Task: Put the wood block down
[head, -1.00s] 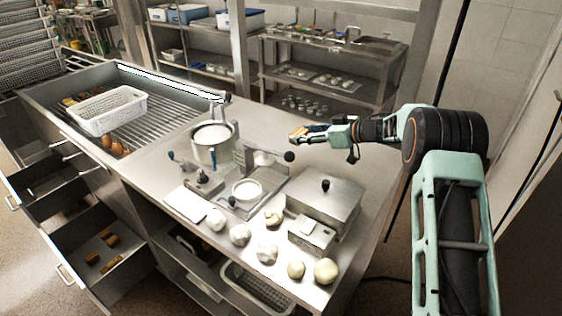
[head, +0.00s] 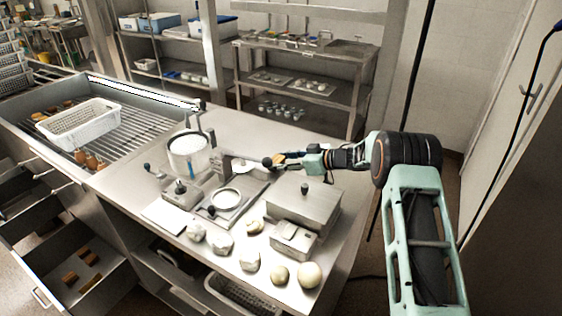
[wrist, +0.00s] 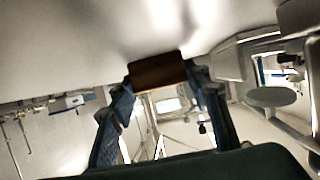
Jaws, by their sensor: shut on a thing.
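The wood block (wrist: 158,72) is a small brown block between my fingertips in the wrist view. My gripper (wrist: 160,82) is shut on it, with one finger on each side. In the head view, my gripper (head: 284,157) reaches left over the steel counter (head: 345,165), and the wood block (head: 279,159) shows as a small orange-brown patch at its tip. It is just right of the dark ball knob of a press lever. I cannot tell how far the block is above the counter.
A lidded steel box (head: 303,208) and a press (head: 228,199) stand near the gripper. Several dough balls (head: 250,260) line the front edge. A pot (head: 188,155) and a white perforated basket (head: 80,124) are further left. Bare counter lies behind the press.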

